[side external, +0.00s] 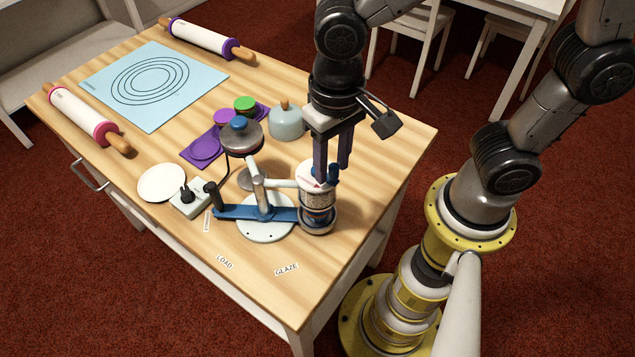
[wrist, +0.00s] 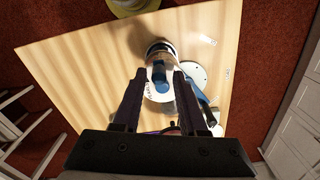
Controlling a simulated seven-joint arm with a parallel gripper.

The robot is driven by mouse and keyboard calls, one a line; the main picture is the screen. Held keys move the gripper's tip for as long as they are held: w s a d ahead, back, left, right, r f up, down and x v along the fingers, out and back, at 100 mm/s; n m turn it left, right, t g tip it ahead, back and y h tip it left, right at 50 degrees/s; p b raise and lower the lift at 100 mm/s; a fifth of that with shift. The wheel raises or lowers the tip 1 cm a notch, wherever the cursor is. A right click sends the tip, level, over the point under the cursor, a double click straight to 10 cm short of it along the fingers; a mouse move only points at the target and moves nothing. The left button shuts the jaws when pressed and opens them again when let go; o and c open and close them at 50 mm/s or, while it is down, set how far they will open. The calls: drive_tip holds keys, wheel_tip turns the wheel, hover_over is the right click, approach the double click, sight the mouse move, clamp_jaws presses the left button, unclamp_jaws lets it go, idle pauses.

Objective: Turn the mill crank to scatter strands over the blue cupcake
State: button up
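The mill (side external: 317,200) is an upright cylinder with a white top marked in red. It stands over a round dark holder at the right end of a blue arm on the white turntable (side external: 262,231). Its blue crank knob (side external: 334,175) rises from the top. My gripper (side external: 333,176) points down over the mill with its fingers apart. In the wrist view the blue crank (wrist: 159,73) shows between the open fingertips (wrist: 158,74); I cannot tell whether they touch it. I cannot make out the blue cupcake for certain; anything beneath the mill is hidden.
A grey-pink disk with a blue knob (side external: 240,136) stands behind the turntable, near a purple tray (side external: 199,150) and a pale teal dome (side external: 286,123). A white plate (side external: 161,183) and a white switch box (side external: 190,198) are to the left. The front table corner is clear apart from labels.

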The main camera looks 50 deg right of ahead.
drive_tip(key=shift+o, duration=0.4)
drive_tip(key=shift+r, duration=3.45)
drive_tip(key=shift+w+d+r, duration=0.1)
drive_tip(key=shift+d, duration=0.15)
drive_tip(key=s+d+r+n+t, duration=0.1)
drive_tip(key=s+d+t, duration=0.1)
drive_tip(key=d, duration=0.5)
drive_tip(key=s+d+n+t, duration=0.2)
drive_tip(key=s+d+t, duration=0.1)
drive_tip(key=d, duration=0.4)
drive_tip(key=shift+s+d+r+t, duration=0.3)
drive_tip(key=shift+s+r, duration=0.05)
drive_tip(key=shift+s, duration=0.1)
